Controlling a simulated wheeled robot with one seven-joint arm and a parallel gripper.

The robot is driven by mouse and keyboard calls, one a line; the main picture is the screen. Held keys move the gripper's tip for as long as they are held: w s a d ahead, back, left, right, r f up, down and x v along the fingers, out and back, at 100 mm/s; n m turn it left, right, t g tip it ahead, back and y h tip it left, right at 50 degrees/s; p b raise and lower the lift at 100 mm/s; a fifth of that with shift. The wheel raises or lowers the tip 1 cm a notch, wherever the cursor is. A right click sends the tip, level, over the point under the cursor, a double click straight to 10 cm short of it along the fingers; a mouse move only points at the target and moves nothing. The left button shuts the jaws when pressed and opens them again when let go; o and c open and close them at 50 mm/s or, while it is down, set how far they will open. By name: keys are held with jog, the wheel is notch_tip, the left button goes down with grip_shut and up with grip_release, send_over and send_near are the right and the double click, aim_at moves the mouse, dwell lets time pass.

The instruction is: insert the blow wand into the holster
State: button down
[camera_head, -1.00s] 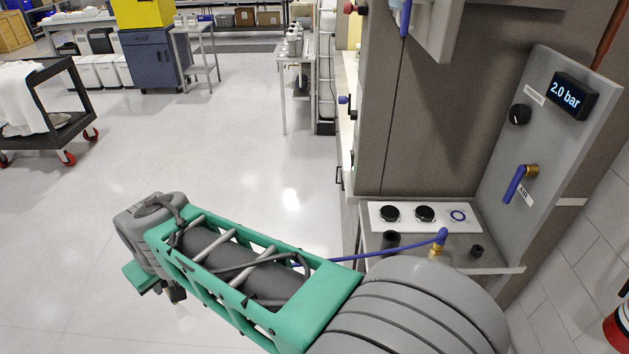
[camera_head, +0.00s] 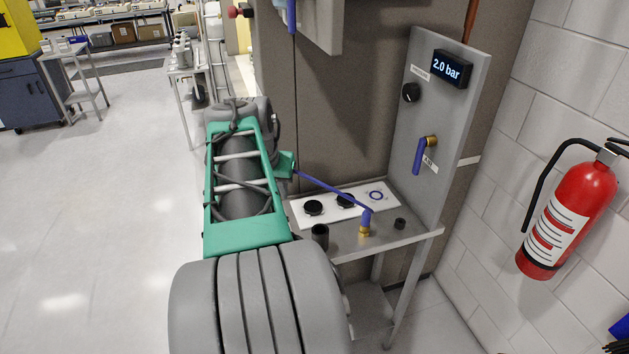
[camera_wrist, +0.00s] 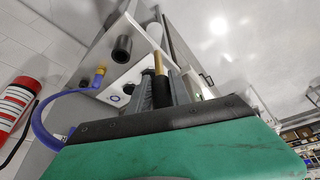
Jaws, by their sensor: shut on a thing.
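My gripper (camera_wrist: 163,92) shows in the wrist view, its grey fingers shut on the blow wand (camera_wrist: 160,65), of which a brass-coloured tube sticks out past the fingers. In the head view my arm hides the fingers and the wand. A blue hose (camera_head: 333,189) runs from a brass fitting on the bench to my gripper; it also shows in the wrist view (camera_wrist: 42,118). A black upright cup (camera_head: 320,237), which looks like the holster, stands at the bench's front left. It shows in the wrist view (camera_wrist: 122,48), apart from the wand.
A grey panel (camera_head: 440,110) with gauge, knob and blue valve lever rises behind. A fire extinguisher (camera_head: 570,215) hangs at right. Open floor lies left.

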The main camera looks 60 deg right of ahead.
jog(key=s+d+r+m+g, duration=0.1)
jog(key=s+d+m, duration=0.2)
jog(key=s+d, duration=0.2)
jog(key=s, duration=0.3)
jog(key=shift+s+d+r+m, duration=0.25)
jog(key=shift+d+r+m, duration=0.05)
jog(key=shift+r, duration=0.05)
jog(key=b, duration=0.6)
send_near(318, 225)
jog(key=shift+s+d+f+b, duration=0.15)
jog(key=shift+s+f+b, duration=0.05)
jog(key=shift+f+b, duration=0.9)
jog(key=shift+s+d+f+b, duration=0.2)
jog(key=shift+f+b, duration=0.7)
jog(key=shift+b, duration=0.45)
jog(key=shift+s+d+f+b, duration=0.1)
jog(key=shift+s+f+b, duration=0.05)
jog(key=shift+f+b, duration=0.95)
dwell(1.0)
jog(key=c, duration=1.2)
grip_release()
jog(key=shift+a, duration=0.1)
jog(key=shift+o, duration=0.4)
